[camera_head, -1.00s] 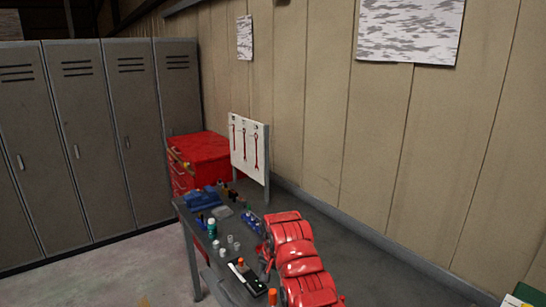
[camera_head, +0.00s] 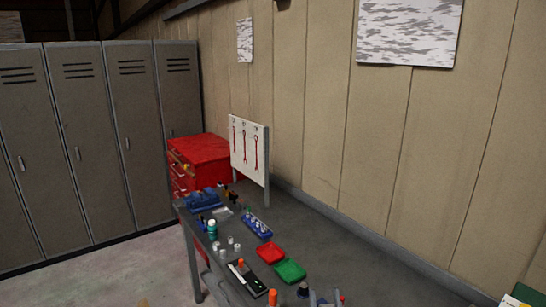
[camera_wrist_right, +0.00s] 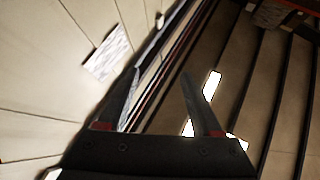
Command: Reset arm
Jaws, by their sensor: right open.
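My right gripper (camera_wrist_right: 160,72) shows in the right wrist view with its two dark fingers spread apart and nothing between them. Behind the fingers are a tilted pale panelled wall and dark diagonal bands. In the head view no gripper can be made out clearly; a small grey and red shape (camera_head: 325,298) at the bottom edge is too cut off to identify. My left gripper is not in view.
A dark workbench (camera_head: 330,240) runs along the wall, holding a red tray (camera_head: 271,252), a green tray (camera_head: 290,271), a blue tray (camera_head: 256,224) and several small items. A tool board (camera_head: 249,160), red cabinet (camera_head: 203,150) and grey lockers (camera_head: 90,140) stand behind.

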